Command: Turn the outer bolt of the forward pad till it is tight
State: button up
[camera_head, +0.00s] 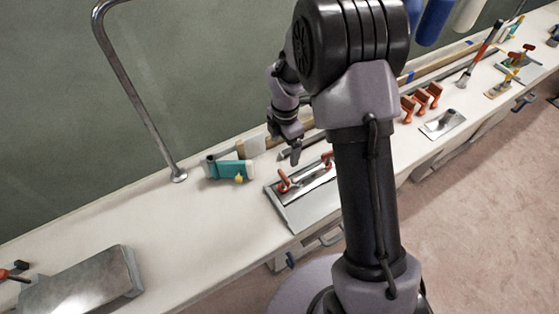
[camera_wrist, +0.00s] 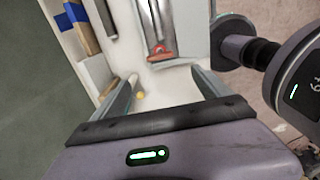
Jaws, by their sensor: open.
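A grey metal plate (camera_head: 310,212) lies on the white bench, with a shiny bar along it and a red-handled piece (camera_head: 284,181) and another red piece (camera_head: 327,158) at the bar's two ends. I cannot tell which piece is the task's outer bolt, or whether this is the forward pad. My gripper (camera_head: 294,158) hangs above and just behind the plate, apart from it. In the wrist view my gripper (camera_wrist: 165,88) is open and empty. A red piece (camera_wrist: 160,53) on the plate lies beyond the gap between the fingers. Its thread and seating cannot be made out.
A teal tool (camera_head: 228,169) with a yellow knob lies left of the plate. A bent steel rail (camera_head: 140,95) rises from the bench. Orange clamps (camera_head: 421,101) and another plate (camera_head: 443,124) are to the right. A metal block (camera_head: 82,282) is at the near left.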

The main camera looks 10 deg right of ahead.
aim_at(284, 175)
notch_tip(284, 175, down, 16)
jog(key=b, duration=0.4)
jog(key=shift+f, duration=0.1)
jog(key=c, duration=1.4)
jog(key=shift+o, duration=0.2)
